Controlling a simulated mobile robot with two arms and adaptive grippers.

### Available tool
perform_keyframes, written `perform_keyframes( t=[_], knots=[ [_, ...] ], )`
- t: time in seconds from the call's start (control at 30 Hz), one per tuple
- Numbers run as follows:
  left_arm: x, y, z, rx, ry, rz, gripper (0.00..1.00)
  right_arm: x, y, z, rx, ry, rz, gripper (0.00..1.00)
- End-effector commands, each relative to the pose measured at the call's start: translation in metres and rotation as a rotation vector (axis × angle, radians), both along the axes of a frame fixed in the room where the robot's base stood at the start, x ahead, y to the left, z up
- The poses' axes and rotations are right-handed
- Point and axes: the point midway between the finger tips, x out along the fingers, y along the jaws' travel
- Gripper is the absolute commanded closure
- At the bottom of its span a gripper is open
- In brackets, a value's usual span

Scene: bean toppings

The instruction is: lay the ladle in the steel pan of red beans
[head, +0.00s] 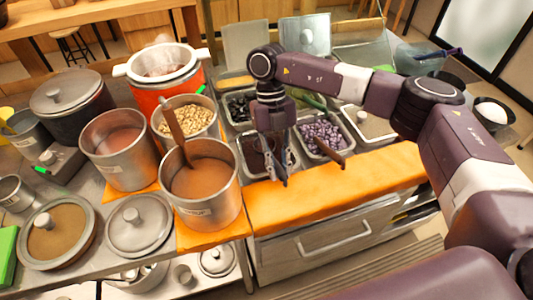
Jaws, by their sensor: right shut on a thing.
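The steel pan of red beans (253,167) is in the front row of the sunken pans, dark red inside, partly covered by my right gripper. My right gripper (279,176) points down over this pan and is shut on the ladle, which is mostly hidden behind the fingers. A brown handle (331,151) slants across the neighbouring pan of purple beans (320,132); I cannot tell whether it joins the held ladle. Whether the ladle touches the red beans is not clear. My left gripper is not in view.
A tall pot of brown soup (203,180) with a wooden handle in it stands just left of the pans. A pot of pale beans (190,117) is behind it. An orange cloth strip (330,197) runs along the front edge. A pan of black beans (238,108) is behind.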

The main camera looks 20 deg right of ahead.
Motion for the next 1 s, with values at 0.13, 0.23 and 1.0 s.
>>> perform_keyframes(
  t=[0.13,0.23,1.0],
  knots=[
    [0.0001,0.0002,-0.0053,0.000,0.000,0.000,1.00,0.0001,0.0000,-0.0075,0.000,0.000,0.000,1.00],
    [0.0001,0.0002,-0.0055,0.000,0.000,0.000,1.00,0.0001,0.0000,-0.0083,0.000,0.000,0.000,1.00],
    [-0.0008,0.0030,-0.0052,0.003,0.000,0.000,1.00,0.0024,0.0003,-0.0032,0.001,-0.002,0.000,0.63]
  ],
)
